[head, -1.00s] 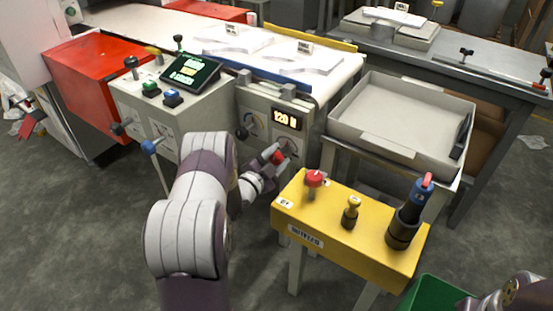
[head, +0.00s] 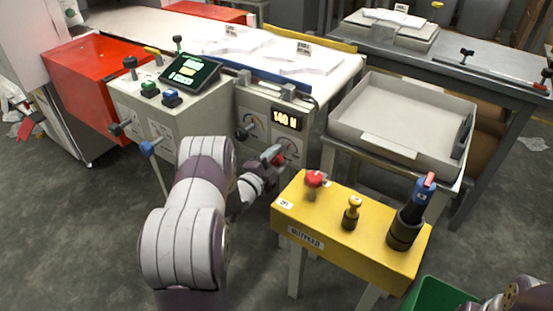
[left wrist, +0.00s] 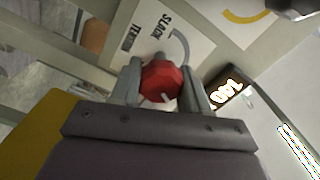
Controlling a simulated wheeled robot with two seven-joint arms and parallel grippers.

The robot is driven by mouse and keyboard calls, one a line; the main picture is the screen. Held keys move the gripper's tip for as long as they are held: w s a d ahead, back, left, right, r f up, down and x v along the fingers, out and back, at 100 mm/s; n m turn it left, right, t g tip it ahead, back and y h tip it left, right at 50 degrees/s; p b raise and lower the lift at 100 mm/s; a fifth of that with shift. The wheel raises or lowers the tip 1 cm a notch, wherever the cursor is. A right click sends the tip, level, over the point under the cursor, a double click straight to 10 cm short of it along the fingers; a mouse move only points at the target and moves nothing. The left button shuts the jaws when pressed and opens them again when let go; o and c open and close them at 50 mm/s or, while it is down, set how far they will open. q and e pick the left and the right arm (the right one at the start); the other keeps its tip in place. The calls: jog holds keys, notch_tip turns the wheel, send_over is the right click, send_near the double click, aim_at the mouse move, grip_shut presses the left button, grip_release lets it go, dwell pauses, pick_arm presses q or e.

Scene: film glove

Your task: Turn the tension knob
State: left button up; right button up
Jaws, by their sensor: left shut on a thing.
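The red tension knob (left wrist: 162,82) sits on the front panel of the machine, beside a dial label (left wrist: 170,40) marked SLACK and what looks like TENSION. My left gripper (left wrist: 165,90) is shut on the knob, one finger on each side of it. In the head view my left gripper (head: 268,160) reaches the panel from the left, and only a little of the red knob (head: 279,160) shows. The display (head: 287,118) above reads 140 N. It also shows, turned over, in the left wrist view (left wrist: 228,90). My right gripper is not in view.
A yellow stand (head: 330,232) with a red-topped piece, a brass piece and a dark tool stands close to the right of my left gripper. A grey tray (head: 385,148) is behind it.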

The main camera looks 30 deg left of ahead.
pick_arm(q)
jog(key=shift+f, duration=0.1)
jog(key=o, duration=1)
jog(key=shift+o, duration=0.2)
jog(key=s+p, duration=0.3)
jog(key=s, duration=0.9)
jog(key=shift+s+a, duration=0.4)
jog(key=shift+a, duration=0.05)
